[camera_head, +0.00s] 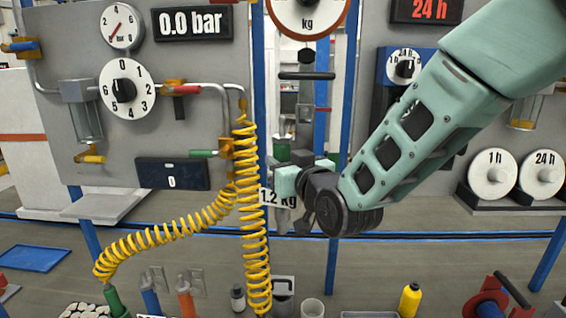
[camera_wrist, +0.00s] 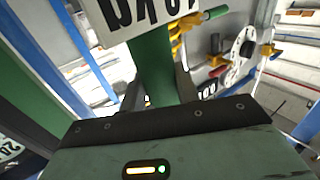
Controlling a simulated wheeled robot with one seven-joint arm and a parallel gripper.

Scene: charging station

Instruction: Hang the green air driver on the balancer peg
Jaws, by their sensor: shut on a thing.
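My gripper (camera_head: 287,208) is shut on a green body (camera_wrist: 153,65), taken as the green air driver, which stands between the fingers in the wrist view. A white label (camera_wrist: 150,15) with black print crosses its top there. In the head view a label reading 1.2 kg (camera_head: 277,197) shows beside the gripper; the held body is mostly hidden there. The balancer (camera_head: 308,12), a round kg dial, hangs at top centre. Below it hang a black piece (camera_head: 306,57) and a dark horizontal bar (camera_head: 306,76), apart from and above my gripper. I cannot tell which part is the peg.
Yellow coiled hoses (camera_head: 250,200) hang just left of my gripper. A green cylinder (camera_head: 115,301), a blue one (camera_head: 150,303) and an orange one (camera_head: 185,302) stand below at left. A yellow bottle (camera_head: 410,300) stands at lower right. Blue posts (camera_head: 340,90) flank the balancer.

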